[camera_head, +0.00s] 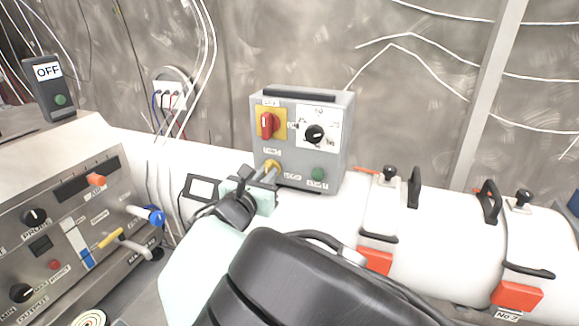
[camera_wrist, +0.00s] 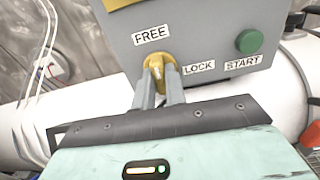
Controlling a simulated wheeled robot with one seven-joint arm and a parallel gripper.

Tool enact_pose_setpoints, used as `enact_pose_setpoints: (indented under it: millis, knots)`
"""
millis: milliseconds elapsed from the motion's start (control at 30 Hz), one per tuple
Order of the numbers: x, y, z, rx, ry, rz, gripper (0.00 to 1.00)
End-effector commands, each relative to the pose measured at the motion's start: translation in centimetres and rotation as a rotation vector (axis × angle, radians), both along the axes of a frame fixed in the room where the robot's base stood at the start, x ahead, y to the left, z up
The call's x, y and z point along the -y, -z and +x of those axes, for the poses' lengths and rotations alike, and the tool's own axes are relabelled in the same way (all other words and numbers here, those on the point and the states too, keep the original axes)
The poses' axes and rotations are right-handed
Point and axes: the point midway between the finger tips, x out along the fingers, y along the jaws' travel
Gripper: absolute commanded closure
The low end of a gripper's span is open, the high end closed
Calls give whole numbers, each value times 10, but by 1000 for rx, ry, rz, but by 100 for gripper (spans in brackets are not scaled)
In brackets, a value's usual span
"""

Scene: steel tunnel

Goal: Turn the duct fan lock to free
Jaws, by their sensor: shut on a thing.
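The grey duct fan control box (camera_head: 340,130) stands on the white surface in the middle of the head view. Its yellow lock knob (camera_wrist: 156,62) sits low on the front, between a FREE label (camera_wrist: 151,35) at upper left and a LOCK label (camera_wrist: 199,67) at right. My gripper (camera_wrist: 160,80) is shut on the lock knob, with a finger on each side. The fingers hide the lower part of the knob. The knob's ridge looks roughly upright, but I cannot tell its exact setting. In the head view my gripper (camera_head: 266,177) reaches the box's lower left.
A green START button (camera_wrist: 249,41) is right of the lock. Above it are a red switch (camera_head: 268,124) on a yellow plate and a black dial (camera_head: 314,134). White cylinders (camera_head: 450,230) with clamps lie at right. A control panel (camera_head: 75,215) stands at left.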

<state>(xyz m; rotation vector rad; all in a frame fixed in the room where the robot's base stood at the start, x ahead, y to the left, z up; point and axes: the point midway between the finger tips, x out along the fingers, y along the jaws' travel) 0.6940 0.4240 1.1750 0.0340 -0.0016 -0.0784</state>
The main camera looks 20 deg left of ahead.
Motion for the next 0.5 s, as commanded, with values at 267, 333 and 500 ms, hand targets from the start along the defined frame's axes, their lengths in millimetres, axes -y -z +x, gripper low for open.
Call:
enact_pose_setpoints:
  millis: [267,333,500]
  knots:
    - [0,2,-1,-7,0,-48,100]
    - [0,2,-1,-7,0,-51,100]
    - [0,2,-1,-7,0,-52,100]
